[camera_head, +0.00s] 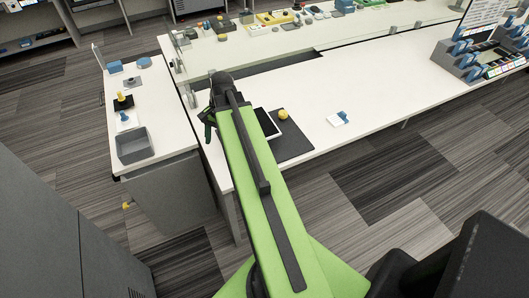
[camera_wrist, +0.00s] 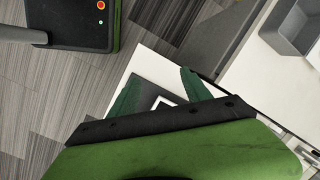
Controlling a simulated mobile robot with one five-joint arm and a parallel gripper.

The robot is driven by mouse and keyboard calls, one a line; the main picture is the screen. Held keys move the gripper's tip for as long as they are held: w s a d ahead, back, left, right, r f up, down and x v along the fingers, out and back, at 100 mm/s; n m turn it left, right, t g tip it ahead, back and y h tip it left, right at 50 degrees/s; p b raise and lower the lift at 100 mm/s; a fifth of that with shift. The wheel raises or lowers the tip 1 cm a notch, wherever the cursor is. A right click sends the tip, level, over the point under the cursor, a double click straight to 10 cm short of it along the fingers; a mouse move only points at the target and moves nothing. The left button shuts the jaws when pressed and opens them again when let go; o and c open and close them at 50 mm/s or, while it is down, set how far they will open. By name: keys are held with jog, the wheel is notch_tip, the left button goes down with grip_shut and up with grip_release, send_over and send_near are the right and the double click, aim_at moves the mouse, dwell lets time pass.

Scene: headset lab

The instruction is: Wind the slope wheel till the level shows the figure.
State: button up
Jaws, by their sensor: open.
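My gripper (camera_wrist: 160,74) is open, its two green fingers spread in the wrist view with nothing between them. In the head view, my gripper (camera_head: 208,125) is at the left end of the long white table, partly hidden by my arm. A small yellow part (camera_head: 127,205) sticks out low beside the left bench; I cannot tell whether it is the slope wheel. A round yellow knob (camera_head: 283,114) stands on a dark mat (camera_head: 292,140), beside a white-framed tablet (camera_head: 267,123). I cannot make out a level or its figure.
The left bench (camera_head: 152,95) holds a grey bin (camera_head: 134,145), which also shows in the wrist view (camera_wrist: 295,28), and several small parts. A white card with a blue piece (camera_head: 338,119) lies on the long table (camera_head: 375,90). Blue-fronted racks (camera_head: 470,60) stand at right.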

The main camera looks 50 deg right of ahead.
jog(key=s+d+r+m+t, duration=0.1)
jog(key=s+d+m, duration=0.6)
jog(key=d, duration=0.3)
jog(key=s+d+r+m+t, duration=0.1)
jog(key=s+d+m+t, duration=0.1)
jog(key=s+d+m, duration=0.65)
jog(key=w+f+b, duration=0.2)
jog(key=f+b, duration=0.3)
jog(key=w+a+f+n+b, duration=0.1)
jog(key=w+f+b, duration=0.1)
jog(key=f+b, duration=0.3)
jog(key=w+a+f+n+b, duration=0.1)
jog(key=w+f+b, duration=0.1)
jog(key=f+b, duration=0.3)
jog(key=shift+w+f+y, duration=0.25)
jog(key=shift+f+y, duration=0.1)
jog(key=shift+y, duration=0.05)
jog(key=shift+w+a+f+b, duration=0.2)
jog(key=shift+w+f+b, duration=0.05)
jog(key=shift+f+b, duration=0.3)
jog(key=shift+r, duration=0.1)
jog(key=shift+c, duration=0.5)
grip_shut()
jog(key=shift+d, duration=0.15)
jog(key=shift+n+g, duration=0.25)
jog(key=shift+g, duration=0.05)
